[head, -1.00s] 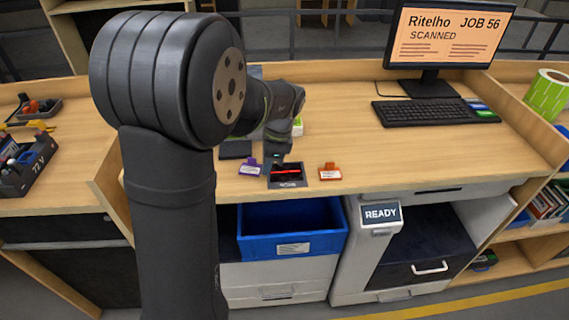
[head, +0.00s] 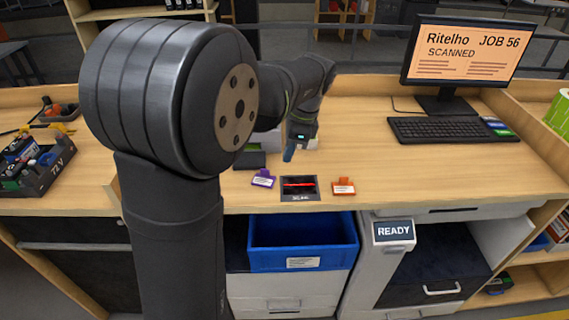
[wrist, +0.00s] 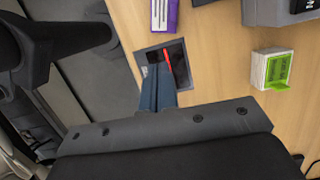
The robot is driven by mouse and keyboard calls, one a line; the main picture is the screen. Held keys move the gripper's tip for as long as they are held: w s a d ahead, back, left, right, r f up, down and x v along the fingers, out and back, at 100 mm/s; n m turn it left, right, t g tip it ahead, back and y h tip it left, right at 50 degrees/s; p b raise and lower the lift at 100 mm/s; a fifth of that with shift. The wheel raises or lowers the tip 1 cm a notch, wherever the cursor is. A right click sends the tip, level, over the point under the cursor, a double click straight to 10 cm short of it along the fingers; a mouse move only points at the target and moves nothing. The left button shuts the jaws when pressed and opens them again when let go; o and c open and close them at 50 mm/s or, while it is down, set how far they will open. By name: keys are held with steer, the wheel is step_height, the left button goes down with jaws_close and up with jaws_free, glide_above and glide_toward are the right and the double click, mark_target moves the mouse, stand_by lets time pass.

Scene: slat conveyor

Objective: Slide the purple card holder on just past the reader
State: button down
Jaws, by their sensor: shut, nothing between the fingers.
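The purple card holder (head: 263,179) lies on the counter just left of the reader (head: 299,188), a dark plate with a red line, apart from it. In the wrist view the purple card holder (wrist: 164,14) is at the top, cut off by the frame edge, and the reader (wrist: 148,56) is partly hidden behind my fingers. An orange card holder (head: 343,186) lies just right of the reader. My gripper (head: 288,155) is shut and empty, raised above the counter behind the reader. It also shows in the wrist view (wrist: 158,72), touching neither holder.
A blue bin (head: 258,258) sits below the counter edge under the reader. A white and green block (wrist: 272,69) stands near the reader. The counter between orange holder and keyboard is clear.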

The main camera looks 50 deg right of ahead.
steer(key=n+g+h, duration=0.2)
steer(key=n, duration=1.3)
glide_toward(264, 170)
steer(key=w+d, duration=0.1)
steer(key=d, duration=0.1)
step_height(264, 170, down, 10)
steer(key=shift+r, duration=0.15)
steer(key=shift+s+a, duration=0.25)
steer(key=shift+a, duration=0.2)
steer(key=shift+s+a, duration=0.2)
steer(key=shift+a, duration=0.25)
steer(key=shift+r, duration=0.1)
step_height(264, 170, up, 10)
